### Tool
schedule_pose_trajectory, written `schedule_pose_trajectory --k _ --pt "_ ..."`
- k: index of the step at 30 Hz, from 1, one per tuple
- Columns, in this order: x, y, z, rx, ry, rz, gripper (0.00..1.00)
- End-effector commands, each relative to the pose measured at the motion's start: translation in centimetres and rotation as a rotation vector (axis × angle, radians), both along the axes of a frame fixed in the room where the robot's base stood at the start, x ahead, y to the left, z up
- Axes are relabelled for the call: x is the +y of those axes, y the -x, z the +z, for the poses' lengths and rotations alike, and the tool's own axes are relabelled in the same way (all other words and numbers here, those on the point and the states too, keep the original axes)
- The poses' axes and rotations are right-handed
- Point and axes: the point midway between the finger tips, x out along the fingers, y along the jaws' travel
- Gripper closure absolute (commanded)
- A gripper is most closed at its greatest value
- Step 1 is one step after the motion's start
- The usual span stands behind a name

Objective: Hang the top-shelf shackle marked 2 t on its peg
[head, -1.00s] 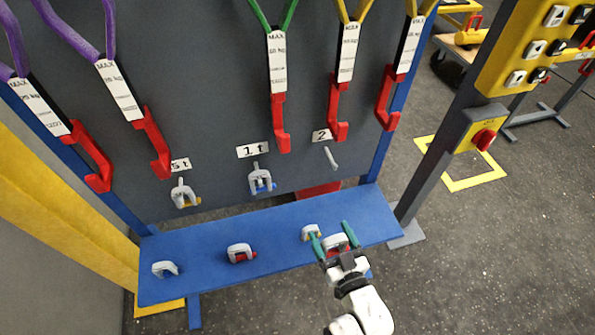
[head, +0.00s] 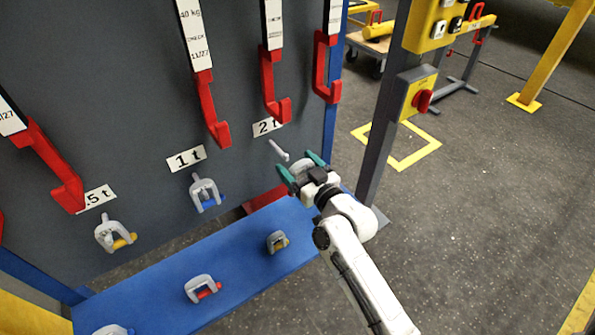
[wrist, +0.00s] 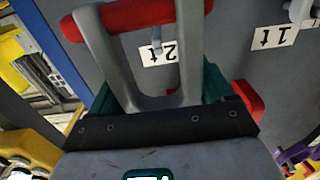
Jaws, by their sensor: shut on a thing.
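My gripper (head: 301,168) is shut on a grey shackle with a red pin (wrist: 135,17). It holds the shackle raised above the shelf, in front of the board. In the wrist view the shackle's bow lies between the green fingers; I can read no mark on it. The bare grey peg (head: 279,151) sticks out of the board below the "2 t" label (head: 267,126). The shackle is close to the peg, just to its lower right in the head view. The peg (wrist: 156,42) also shows through the shackle's opening in the wrist view, with the label upside down.
Shackles hang at the "1 t" label (head: 186,158) and the ".5 t" label (head: 97,198). The blue shelf (head: 243,246) below bears several shackles, one with a red pin (head: 202,288). Red hooks (head: 274,92) hang above the peg. A grey post (head: 383,130) stands at the right.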

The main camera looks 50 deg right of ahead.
Motion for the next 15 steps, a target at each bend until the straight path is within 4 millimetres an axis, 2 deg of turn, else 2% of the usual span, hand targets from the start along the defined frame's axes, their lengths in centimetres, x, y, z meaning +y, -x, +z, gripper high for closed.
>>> schedule_pose_trajectory --k 15 --pt "-0.6 -2.5 0.0 -0.005 0.001 0.000 0.76"
